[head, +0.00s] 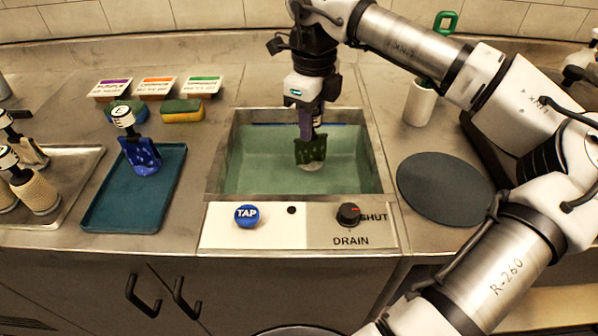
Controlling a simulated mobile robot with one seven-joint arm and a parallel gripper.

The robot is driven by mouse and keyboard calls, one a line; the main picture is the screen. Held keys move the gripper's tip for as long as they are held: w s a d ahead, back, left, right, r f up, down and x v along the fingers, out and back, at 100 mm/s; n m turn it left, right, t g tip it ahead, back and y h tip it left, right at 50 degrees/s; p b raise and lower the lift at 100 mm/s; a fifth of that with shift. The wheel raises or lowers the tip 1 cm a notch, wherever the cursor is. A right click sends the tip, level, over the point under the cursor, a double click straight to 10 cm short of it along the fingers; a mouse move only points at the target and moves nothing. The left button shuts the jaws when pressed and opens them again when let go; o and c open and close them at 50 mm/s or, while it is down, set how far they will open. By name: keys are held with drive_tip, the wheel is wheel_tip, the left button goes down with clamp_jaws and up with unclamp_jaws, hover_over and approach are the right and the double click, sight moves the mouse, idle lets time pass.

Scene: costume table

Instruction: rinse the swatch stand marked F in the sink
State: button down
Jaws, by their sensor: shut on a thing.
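My gripper (310,112) is over the sink (214,178), pointing down and shut on a swatch stand with a dark green cloth (310,149). The stand hangs upright, and its lower end appears to be at or in the greenish water (257,165). Its top is hidden by my gripper, so its letter cannot be read. Another stand with a blue cloth (140,155) is on the teal tray (105,215) left of the sink. Its white cap seems to read E. A blue TAP button (247,216) and a dark DRAIN knob (348,214), beside the word SHUT, are on the front panel.
Several stands with beige cloths (38,192) are on a metal tray (65,216) at far left. Sponges (182,111) and three colored label cards (156,87) lie behind the teal tray. A dark round mat (445,188) and a white cup (420,103) with a green-handled tool are right of the sink.

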drive_tip(key=shift+r+p, duration=1.9)
drive_tip(key=shift+r, duration=1.25)
